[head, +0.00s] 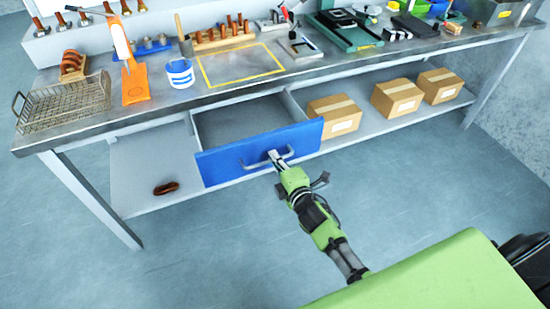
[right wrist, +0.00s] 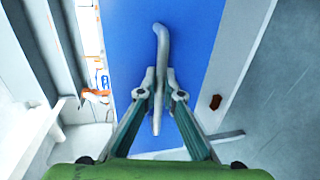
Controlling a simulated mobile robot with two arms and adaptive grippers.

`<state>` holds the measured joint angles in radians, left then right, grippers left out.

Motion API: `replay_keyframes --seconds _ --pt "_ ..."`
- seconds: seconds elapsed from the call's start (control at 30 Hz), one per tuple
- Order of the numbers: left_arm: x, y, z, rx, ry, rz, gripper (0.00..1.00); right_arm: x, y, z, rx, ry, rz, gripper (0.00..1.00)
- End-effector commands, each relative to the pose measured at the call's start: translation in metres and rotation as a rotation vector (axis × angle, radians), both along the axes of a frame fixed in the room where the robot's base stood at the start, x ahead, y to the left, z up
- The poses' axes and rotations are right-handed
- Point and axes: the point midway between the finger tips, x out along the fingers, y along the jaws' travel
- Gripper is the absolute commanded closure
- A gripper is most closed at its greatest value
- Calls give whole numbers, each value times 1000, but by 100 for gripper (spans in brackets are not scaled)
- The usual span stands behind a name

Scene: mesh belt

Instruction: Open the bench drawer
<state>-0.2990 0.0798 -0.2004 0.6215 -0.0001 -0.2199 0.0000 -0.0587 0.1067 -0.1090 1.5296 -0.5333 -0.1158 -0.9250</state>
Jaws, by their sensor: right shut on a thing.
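The bench drawer has a blue front (head: 235,160) and stands pulled out from under the bench top, its grey inside (head: 245,118) showing empty. My right gripper (head: 279,156) is shut on the drawer's grey bar handle (head: 258,161), toward the handle's right part. In the right wrist view the gripper's two fingers (right wrist: 158,92) close on either side of the handle (right wrist: 162,45), in front of the blue drawer front (right wrist: 190,40). My left gripper is not in either view.
The bench top (head: 190,108) carries a wire basket (head: 62,106), an orange tool stand (head: 135,85), a white-and-blue cup (head: 180,73) and a yellow-outlined area (head: 240,64). Several cardboard boxes (head: 397,97) and a brown object (head: 166,188) lie on the lower shelf (head: 130,165). Floor in front is clear.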

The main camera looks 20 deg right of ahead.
Motion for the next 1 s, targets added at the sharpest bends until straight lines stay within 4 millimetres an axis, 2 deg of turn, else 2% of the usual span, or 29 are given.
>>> replay_keyframes --seconds 0.07,0.17,0.57,0.73,1.0 --pt "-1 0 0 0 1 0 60 0 0 0 0 0 0 100" --pt "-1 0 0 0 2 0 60 0 0 0 0 0 0 76" --pt "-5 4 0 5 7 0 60 -3 0 0 0 1 0 76" --pt "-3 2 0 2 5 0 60 -26 -1 3 -1 3 0 76" --pt "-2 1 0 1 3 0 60 -82 -3 15 1 3 0 76"
